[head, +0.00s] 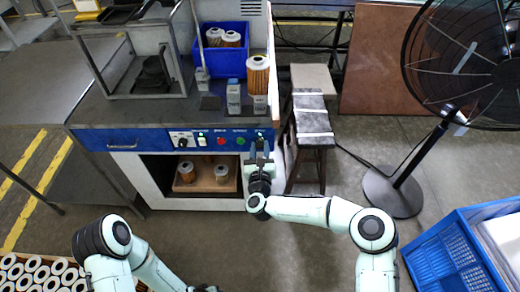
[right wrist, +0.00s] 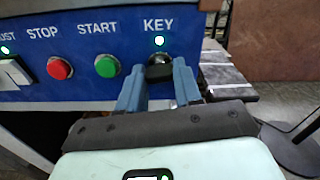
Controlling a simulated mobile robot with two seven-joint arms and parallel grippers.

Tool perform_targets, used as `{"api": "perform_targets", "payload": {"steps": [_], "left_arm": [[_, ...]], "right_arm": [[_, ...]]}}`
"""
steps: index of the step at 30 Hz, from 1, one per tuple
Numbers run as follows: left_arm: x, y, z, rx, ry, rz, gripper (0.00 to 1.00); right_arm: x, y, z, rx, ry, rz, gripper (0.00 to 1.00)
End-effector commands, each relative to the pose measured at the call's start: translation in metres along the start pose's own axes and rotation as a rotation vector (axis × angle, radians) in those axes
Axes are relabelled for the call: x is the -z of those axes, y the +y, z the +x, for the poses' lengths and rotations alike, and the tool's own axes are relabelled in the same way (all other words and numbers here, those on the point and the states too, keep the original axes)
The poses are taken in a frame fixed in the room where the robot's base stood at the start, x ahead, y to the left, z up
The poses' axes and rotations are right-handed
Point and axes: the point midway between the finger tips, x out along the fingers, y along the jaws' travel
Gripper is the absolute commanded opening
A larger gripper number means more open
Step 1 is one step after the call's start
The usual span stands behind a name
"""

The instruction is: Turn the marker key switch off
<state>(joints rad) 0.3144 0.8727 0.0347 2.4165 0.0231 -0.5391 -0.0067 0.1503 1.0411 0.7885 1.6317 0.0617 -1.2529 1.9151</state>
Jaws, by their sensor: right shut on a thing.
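The key switch (right wrist: 159,70) is a black knob on the blue control panel, under the label KEY, in the right wrist view. A small lamp (right wrist: 159,41) above it glows green. My right gripper (right wrist: 158,76) has its two blue-grey fingers on either side of the knob and is shut on it. In the head view my right gripper (head: 260,152) reaches the right end of the marker's panel (head: 150,140) and hides the knob. The knob's exact angle is hard to tell.
Green START (right wrist: 107,66) and red STOP (right wrist: 60,68) buttons sit left of the key. A stool (head: 312,128) stands right of the machine, with a black fan (head: 395,190) farther right. Cartridges stand on the bench top and in the blue bin (head: 222,60).

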Motion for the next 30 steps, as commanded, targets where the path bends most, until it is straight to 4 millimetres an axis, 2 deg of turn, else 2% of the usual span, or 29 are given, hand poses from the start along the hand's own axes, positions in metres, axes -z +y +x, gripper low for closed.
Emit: {"api": "perform_targets", "payload": {"steps": [30], "left_arm": [[0.025, -0.006, 0.017, 0.005, 0.071, -0.006, 0.43]], "right_arm": [[-0.001, 0.001, 0.000, 0.000, -0.003, -0.953, 0.04]]}}
